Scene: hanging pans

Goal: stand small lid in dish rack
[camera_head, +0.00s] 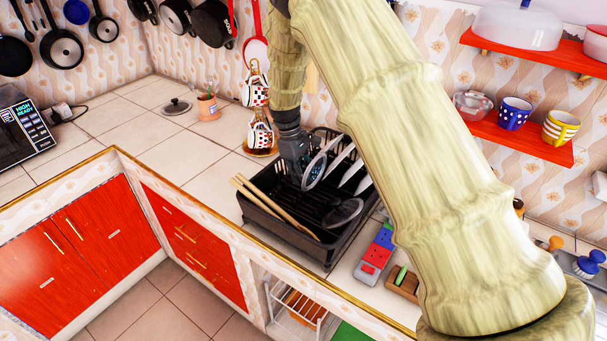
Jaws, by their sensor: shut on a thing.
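The black dish rack (257,212) stands on the tiled counter near its front edge. My gripper (302,168) points down into the left back part of the rack and is shut on a small glass lid (314,173). This lid is on edge, tilted, among the rack's slots; its lower edge is hard to make out, so I cannot tell if it touches the rack floor. The fingertips are small and partly hidden by the lid. Another glass lid (342,213) leans low in the front right of the rack.
White plates (352,173) stand in the rack right of the held lid. Wooden utensils (262,199) lie along its left side. Cups on a stand (261,136) are close behind-left of my gripper. A dark lid (176,106) lies on the open counter at left.

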